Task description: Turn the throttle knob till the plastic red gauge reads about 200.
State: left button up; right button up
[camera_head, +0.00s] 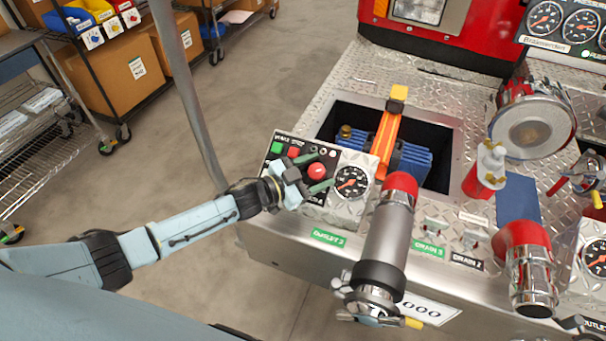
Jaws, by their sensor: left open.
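My left gripper (315,172) reaches in from the left over the small black control panel (283,137) on the pump bumper. Its two dark green fingers are open, one above and one below a round red knob (317,170). I cannot tell whether they touch it. A round black-faced gauge (352,181) with a white scale sits just right of the fingers. Its needle is too small to read. My gripper body hides part of the panel's lower left. My right gripper is not in view.
Green (277,147) and red (293,152) buttons sit behind the fingers. A silver pipe with a red collar (400,183) stands right of the gauge. Behind is an open bay with an orange strap (386,135).

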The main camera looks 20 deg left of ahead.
pick_arm(q)
jog(key=v, duration=1.3)
jog(key=shift+p, duration=0.4)
jog(key=s+d+f+n+g+y, duration=0.1)
jog(key=s+n+g+y, duration=0.85)
jog(key=s, duration=1.25)
notch_tip(320, 180, down, 25)
jog(key=s+g, duration=0.2)
jog(key=s+a+f, duration=0.2)
jog(key=s+f, duration=1.2)
jog(key=s, duration=0.2)
jog(key=shift+a+f+m+g+y, duration=0.25)
jog(key=shift+f+m+g+y, duration=0.1)
jog(key=shift+m+g+y, duration=0.1)
